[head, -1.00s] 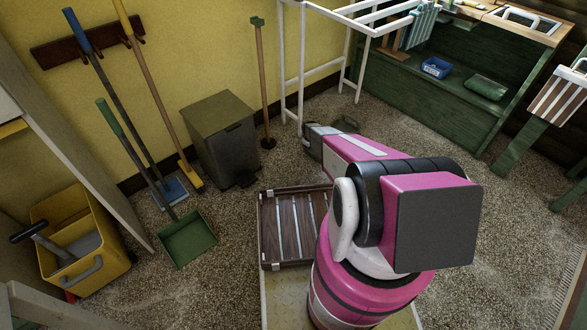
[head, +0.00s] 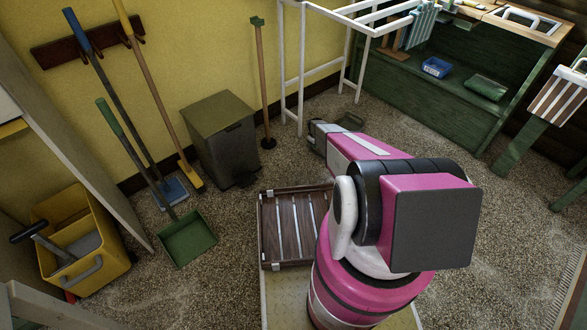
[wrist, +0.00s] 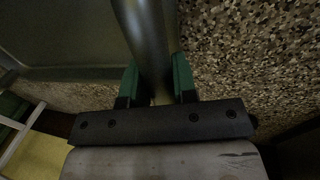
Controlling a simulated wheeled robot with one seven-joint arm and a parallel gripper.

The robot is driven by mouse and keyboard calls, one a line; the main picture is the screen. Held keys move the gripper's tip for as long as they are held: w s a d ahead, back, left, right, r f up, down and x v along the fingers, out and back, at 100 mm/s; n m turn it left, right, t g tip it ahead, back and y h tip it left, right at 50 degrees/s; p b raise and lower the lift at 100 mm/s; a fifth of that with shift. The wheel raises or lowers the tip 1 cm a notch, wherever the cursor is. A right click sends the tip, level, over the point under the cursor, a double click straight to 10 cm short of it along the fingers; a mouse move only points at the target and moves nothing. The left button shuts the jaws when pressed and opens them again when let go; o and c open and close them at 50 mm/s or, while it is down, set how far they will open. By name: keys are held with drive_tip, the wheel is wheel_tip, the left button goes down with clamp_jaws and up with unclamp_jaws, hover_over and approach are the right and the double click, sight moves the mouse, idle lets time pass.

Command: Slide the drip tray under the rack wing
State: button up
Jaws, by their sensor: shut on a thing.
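The drip tray (head: 352,121) is a dark grey-green shape low on the floor, mostly hidden behind my wrist in the head view. In the wrist view its flat grey surface (wrist: 62,35) fills the upper left, with a rounded grey bar running between my fingers. My gripper (wrist: 156,88), with green fingertips, is shut on that bar, which appears to be part of the tray. The white tubular rack (head: 300,62) stands against the yellow wall, its wing frame above the floor near the tray. A pale bar, likely the rack, shows in the wrist view (wrist: 22,138).
A grey-green pedal bin (head: 222,138) and a plunger-like pole (head: 262,85) stand left of the rack. A slatted wooden board (head: 285,228) lies close to my base. A green bench (head: 425,92) stands at the right. Speckled floor is clear at the lower right.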

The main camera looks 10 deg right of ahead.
drive_tip(key=shift+w+d, duration=0.65)
drive_tip(key=shift+d, duration=0.35)
drive_tip(key=shift+w+d, duration=0.7)
drive_tip(key=shift+d, duration=0.25)
drive_tip(key=shift+w+d, duration=0.65)
drive_tip(key=shift+d, duration=0.35)
drive_tip(key=o, duration=0.9)
drive_tip(key=shift+r, duration=0.1)
drive_tip(key=shift+r, duration=2.9)
